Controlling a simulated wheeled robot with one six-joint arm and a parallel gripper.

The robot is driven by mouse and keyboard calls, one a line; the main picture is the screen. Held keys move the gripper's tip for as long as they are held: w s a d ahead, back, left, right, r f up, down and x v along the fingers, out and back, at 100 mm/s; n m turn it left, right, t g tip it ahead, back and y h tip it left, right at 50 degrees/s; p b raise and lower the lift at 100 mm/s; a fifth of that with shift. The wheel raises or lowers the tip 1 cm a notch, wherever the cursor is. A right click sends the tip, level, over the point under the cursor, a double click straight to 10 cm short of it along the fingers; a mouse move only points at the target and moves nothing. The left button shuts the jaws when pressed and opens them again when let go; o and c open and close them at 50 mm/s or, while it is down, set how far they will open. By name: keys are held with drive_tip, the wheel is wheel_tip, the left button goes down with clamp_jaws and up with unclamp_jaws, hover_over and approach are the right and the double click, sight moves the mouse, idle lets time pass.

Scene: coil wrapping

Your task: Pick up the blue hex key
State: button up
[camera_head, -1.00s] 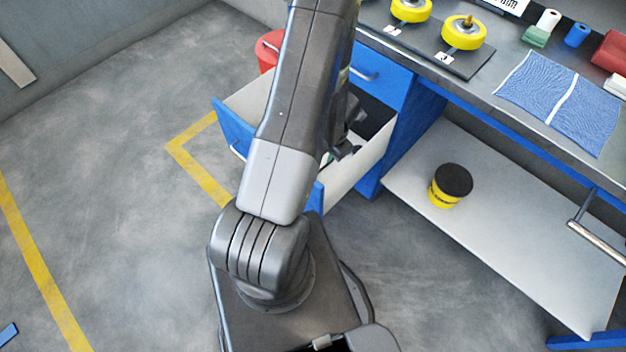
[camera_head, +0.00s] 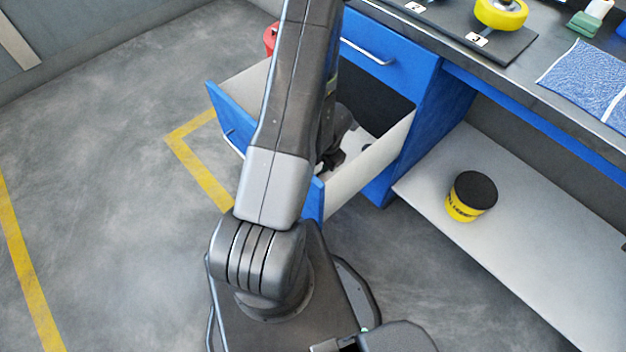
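I cannot make out the blue hex key in this view. My gripper (camera_head: 331,161) shows only in part beside my arm, in or just above the open drawer (camera_head: 372,163). My arm hides much of the drawer's inside and part of my gripper. Whether the fingers are open or shut, or hold anything, is too small and dark to tell. The drawer has a blue front and pale side walls, and a small stretch of its pale floor shows beside my gripper.
A closed blue drawer (camera_head: 385,62) is above the open one. A yellow tub with a black lid (camera_head: 472,195) stands on the lower shelf (camera_head: 505,255). The floor at left is clear.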

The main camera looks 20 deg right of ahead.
sight(319, 173)
drive_tip(key=f, duration=0.1)
drive_tip(key=f+b, duration=0.1)
drive_tip(key=f, duration=0.1)
drive_tip(key=f+b, duration=0.1)
drive_tip(key=shift+w+a+f, duration=0.1)
drive_tip(key=shift+w+f, duration=0.05)
drive_tip(key=shift+w, duration=0.1)
clamp_jaws()
